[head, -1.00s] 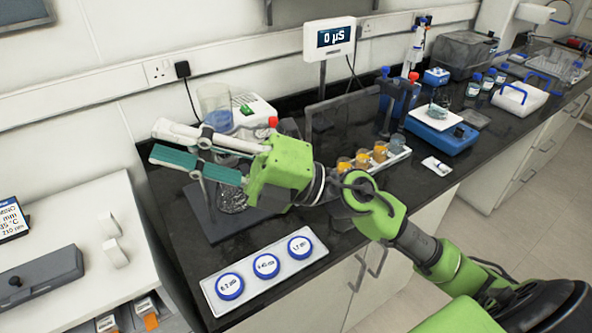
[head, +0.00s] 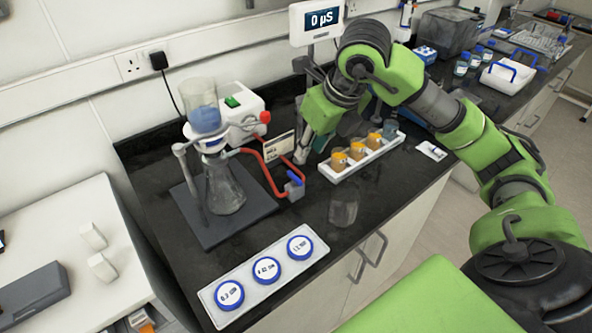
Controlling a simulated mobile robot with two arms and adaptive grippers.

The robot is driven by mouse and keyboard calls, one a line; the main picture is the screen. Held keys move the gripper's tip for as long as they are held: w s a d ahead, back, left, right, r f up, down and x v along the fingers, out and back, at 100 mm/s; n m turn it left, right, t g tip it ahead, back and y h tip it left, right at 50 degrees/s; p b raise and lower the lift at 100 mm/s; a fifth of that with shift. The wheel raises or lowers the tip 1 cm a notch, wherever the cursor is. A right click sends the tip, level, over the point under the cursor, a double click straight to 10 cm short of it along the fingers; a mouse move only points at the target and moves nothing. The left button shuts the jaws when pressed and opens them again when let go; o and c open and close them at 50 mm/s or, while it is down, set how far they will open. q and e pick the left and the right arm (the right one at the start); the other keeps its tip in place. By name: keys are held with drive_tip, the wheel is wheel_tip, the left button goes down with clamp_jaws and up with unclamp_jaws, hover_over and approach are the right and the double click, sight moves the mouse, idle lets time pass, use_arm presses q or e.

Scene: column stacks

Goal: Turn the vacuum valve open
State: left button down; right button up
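The vacuum valve (head: 294,188) is a small fitting with a blue handle on red tubing (head: 262,172), on the dark bench right of the filter flask. The glass flask (head: 224,190) stands on a grey stand base, with a funnel holding blue liquid (head: 204,118) above it. A white pump box (head: 240,112) with a green switch and red knob stands behind. My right gripper (head: 302,154) points down behind and slightly right of the valve, apart from it in the picture. Its fingers are small and partly hidden, so their opening is unclear. My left gripper is not in view.
A white rack with amber cups (head: 328,170) stands right of the valve. A clear beaker (head: 343,210) stands in front. A tray with blue-rimmed discs (head: 215,308) lies at the front edge. A small card (head: 279,146) and a display (head: 322,20) are behind.

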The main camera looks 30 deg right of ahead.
sight(295, 176)
drive_tip(key=p+x, duration=0.2)
drive_tip(key=x, duration=1)
drive_tip(key=shift+f, duration=0.2)
clamp_jaws()
